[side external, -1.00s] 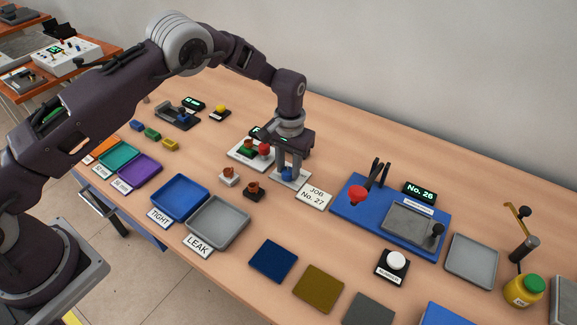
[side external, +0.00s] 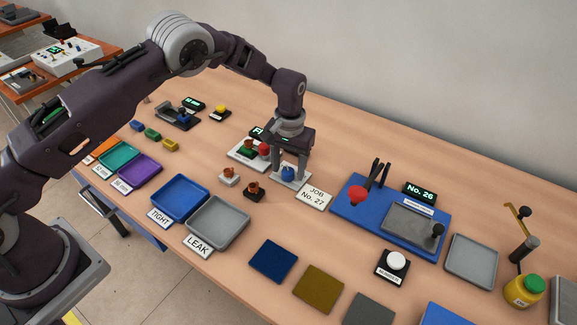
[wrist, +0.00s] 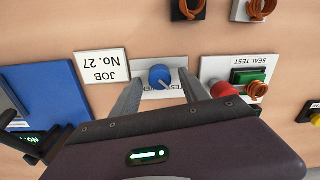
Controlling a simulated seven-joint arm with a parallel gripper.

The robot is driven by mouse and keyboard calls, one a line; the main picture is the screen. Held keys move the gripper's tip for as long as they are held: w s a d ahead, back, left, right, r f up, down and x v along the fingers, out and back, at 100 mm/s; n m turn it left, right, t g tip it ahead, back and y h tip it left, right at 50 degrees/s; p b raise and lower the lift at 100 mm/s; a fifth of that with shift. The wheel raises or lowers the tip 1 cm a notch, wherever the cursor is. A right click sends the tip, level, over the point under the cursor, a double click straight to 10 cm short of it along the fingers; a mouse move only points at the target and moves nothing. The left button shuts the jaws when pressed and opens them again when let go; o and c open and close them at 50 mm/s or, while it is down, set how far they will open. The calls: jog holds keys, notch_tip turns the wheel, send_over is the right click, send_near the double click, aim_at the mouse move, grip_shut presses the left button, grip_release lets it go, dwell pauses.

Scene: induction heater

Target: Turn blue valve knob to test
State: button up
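The blue valve knob (wrist: 160,75) sits on a white plate (wrist: 178,76) whose upside-down lettering, partly hidden by my gripper, seems to include TEST. A pale line on the knob slants to the lower right in the wrist view. In the side view the knob (side external: 288,173) shows between my fingertips. My gripper (side external: 289,174) is open, with one finger on each side of the knob and a gap to it. Both fingers also show in the wrist view (wrist: 160,92).
A JOB No. 27 card (side external: 314,196) lies on the other side. The blue No. 26 station (side external: 345,211) is farther right. Small copper-topped parts (side external: 254,191) stand in front.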

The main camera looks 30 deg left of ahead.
aim_at(289, 170)
notch_tip(289, 170, up, 7)
jog(key=shift+d, duration=0.1)
dwell(0.4)
jog(key=s+a+r+t, duration=0.15)
jog(key=s+r, duration=0.25)
jog(key=r, duration=0.4)
jog(key=s+a+r+h, duration=0.1)
jog(key=s+a+r, duration=0.1)
jog(key=s+r, duration=0.35)
jog(key=s+a+r+t, duration=0.1)
jog(key=s+r, duration=0.2)
jog(key=r, duration=0.6)
jog(key=s+a+r+m+t, duration=0.1)
jog(key=s, duration=1)
jog(key=s+a+m+t, duration=0.1)
jog(key=s+a+t, duration=0.1)
jog(key=s, duration=1)
jog(key=shift+s+a+r+y, duration=0.3)
jog(key=shift+r+y, duration=0.1)
